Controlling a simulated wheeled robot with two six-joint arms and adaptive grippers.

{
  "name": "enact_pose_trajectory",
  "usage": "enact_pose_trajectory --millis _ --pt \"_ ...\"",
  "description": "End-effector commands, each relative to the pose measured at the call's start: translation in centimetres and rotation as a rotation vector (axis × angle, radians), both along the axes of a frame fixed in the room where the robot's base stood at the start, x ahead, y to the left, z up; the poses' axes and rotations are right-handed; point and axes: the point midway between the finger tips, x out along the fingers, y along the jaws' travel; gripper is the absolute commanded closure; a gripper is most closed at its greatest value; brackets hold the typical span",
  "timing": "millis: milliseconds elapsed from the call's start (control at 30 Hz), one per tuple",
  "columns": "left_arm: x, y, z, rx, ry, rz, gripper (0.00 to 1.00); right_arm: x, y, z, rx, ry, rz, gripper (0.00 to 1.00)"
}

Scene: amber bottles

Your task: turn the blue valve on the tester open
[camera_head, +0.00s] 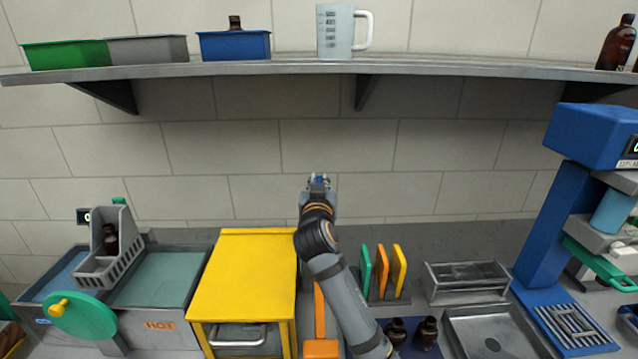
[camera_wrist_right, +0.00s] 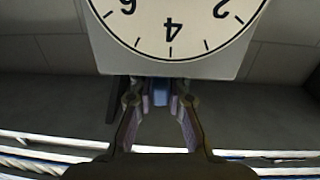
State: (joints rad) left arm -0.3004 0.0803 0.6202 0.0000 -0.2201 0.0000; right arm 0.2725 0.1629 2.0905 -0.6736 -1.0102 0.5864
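My right gripper (camera_head: 318,182) is at mid-picture in front of the tiled wall, its arm reaching up and away. A small blue part, apparently the valve (camera_wrist_right: 161,93), sits between its fingertips in the wrist view. The fingers (camera_wrist_right: 160,108) stand apart on either side of it; whether their pads touch it is unclear. The tester's white dial (camera_wrist_right: 172,25) fills the top of the wrist view, with its numerals upside down. In the head view the tester is mostly hidden behind my right arm. My left gripper is not in view.
A yellow cabinet (camera_head: 247,275) stands left of my right arm. Green and orange upright plates (camera_head: 382,268) and dark bottles (camera_head: 412,332) are on its right. A shelf (camera_head: 250,68) with bins and a jug runs above. A blue machine (camera_head: 556,225) stands at the right.

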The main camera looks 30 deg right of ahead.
Motion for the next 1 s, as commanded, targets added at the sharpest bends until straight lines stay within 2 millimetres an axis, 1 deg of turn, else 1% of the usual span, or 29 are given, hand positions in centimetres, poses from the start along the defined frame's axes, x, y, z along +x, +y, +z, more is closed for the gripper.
enact_pose_trajectory --millis 33,133,167,467,567,700,767,900,1000 --pt "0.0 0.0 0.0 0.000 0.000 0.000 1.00 0.0 0.0 0.0 0.000 0.000 0.000 0.77" --pt "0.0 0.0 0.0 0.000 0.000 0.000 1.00 0.0 0.0 0.0 0.000 0.000 0.000 0.63" --pt "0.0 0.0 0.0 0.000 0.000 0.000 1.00 0.0 0.0 0.0 0.000 0.000 0.000 0.62" --pt "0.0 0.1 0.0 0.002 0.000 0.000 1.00 -0.2 0.2 0.0 0.001 0.000 0.000 0.62" --pt "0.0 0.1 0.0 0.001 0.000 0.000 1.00 -1.2 1.0 -0.1 0.004 -0.001 0.001 0.62" --pt "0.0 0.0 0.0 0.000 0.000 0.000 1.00 -3.5 2.6 -0.2 0.009 -0.001 0.003 0.62" --pt "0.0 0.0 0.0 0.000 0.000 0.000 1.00 -4.5 3.2 -0.1 0.009 0.000 0.000 0.62" --pt "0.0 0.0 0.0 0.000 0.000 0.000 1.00 -5.6 4.0 -0.1 0.005 0.000 0.002 0.62" --pt "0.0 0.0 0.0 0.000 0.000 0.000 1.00 -6.0 4.2 -0.1 0.002 0.000 0.000 0.62"
